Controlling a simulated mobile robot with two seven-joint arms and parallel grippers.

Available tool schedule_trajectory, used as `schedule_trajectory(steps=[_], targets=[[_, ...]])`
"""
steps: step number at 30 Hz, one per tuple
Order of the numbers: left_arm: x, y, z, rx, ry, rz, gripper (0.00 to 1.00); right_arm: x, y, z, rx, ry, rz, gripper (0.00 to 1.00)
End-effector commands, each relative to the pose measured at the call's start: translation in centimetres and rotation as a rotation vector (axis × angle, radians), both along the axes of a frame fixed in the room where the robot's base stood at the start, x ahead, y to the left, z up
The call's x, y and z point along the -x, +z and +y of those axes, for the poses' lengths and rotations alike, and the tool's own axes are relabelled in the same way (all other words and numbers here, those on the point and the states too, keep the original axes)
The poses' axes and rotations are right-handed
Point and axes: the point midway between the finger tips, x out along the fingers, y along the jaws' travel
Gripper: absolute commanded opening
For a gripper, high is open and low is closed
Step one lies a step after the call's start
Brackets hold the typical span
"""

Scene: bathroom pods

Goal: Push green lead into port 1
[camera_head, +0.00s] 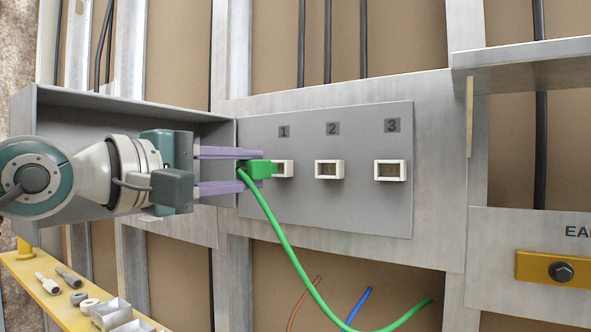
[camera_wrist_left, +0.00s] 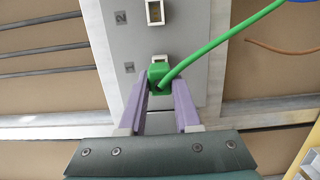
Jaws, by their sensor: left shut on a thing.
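My left gripper (camera_head: 250,170) is shut on the green plug of the green lead (camera_head: 262,169), with its purple fingers on either side of it. The plug is at the left side of port 1 (camera_head: 284,169), a white-framed socket under the label 1. In the left wrist view the green plug (camera_wrist_left: 158,74) sits between the fingers (camera_wrist_left: 160,90) and overlaps the near edge of port 1 (camera_wrist_left: 162,57). How deep the plug sits cannot be told. The green cable hangs down from the plug and curves right. My right gripper is not in view.
Port 2 (camera_head: 329,169) and port 3 (camera_head: 390,170) are empty on the grey panel (camera_head: 350,215). A grey shelf (camera_head: 525,65) juts out at upper right. Blue (camera_head: 360,304) and brown (camera_head: 303,305) leads hang below. A yellow ledge (camera_head: 45,295) holds small parts at lower left.

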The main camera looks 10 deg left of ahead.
Motion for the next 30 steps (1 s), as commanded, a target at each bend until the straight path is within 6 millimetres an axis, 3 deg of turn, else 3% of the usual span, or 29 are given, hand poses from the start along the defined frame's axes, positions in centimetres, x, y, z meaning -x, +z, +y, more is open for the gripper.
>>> schedule_trajectory(steps=[30], targets=[[0.01, 0.01, 0.03, 0.000, 0.000, -0.001, 0.00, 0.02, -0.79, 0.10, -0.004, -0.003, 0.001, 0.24]])
